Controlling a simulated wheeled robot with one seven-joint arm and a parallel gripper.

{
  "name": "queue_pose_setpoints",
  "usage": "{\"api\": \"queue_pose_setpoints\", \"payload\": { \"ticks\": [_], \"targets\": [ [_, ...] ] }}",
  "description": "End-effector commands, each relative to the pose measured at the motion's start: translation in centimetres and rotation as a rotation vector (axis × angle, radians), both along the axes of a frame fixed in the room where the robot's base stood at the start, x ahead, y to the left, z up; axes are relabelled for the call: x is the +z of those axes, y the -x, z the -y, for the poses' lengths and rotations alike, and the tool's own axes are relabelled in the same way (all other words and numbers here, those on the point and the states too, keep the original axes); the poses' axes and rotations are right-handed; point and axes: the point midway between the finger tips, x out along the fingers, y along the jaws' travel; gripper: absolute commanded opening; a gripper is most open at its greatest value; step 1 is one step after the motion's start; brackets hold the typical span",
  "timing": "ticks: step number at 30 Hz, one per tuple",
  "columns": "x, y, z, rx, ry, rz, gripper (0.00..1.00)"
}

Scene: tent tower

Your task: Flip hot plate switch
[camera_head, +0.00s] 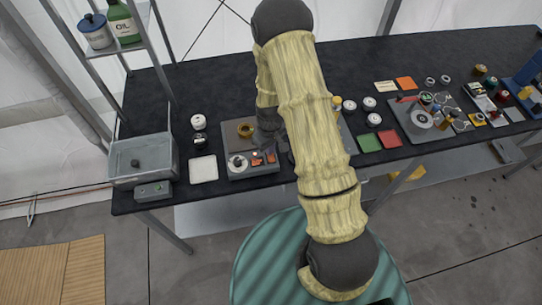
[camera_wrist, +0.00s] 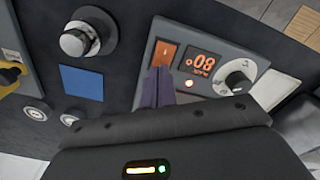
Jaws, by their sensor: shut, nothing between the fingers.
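The hot plate (camera_head: 250,171) is a grey unit near the front edge of the dark table, left of my arm. Its front panel also shows in the wrist view (camera_wrist: 224,58). In the head view, my arm partly hides the unit.
A glass basin (camera_head: 142,160) and a white square pad (camera_head: 203,168) lie left of the hot plate. A shelf with a green oil bottle (camera_head: 122,22) rises behind at left. Green and red pads (camera_head: 369,144) and several small instruments crowd the table's right side.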

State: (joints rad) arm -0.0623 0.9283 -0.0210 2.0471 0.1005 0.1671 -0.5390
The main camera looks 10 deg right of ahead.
Motion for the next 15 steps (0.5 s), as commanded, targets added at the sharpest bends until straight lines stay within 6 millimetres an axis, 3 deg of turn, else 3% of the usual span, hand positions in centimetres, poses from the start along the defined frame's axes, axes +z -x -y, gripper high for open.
{"api": "queue_pose_setpoints", "payload": {
  "ticks": [15],
  "targets": [
    [-0.69, 0.00, 0.00, 0.000, 0.000, 0.000, 0.00]
  ]
}}
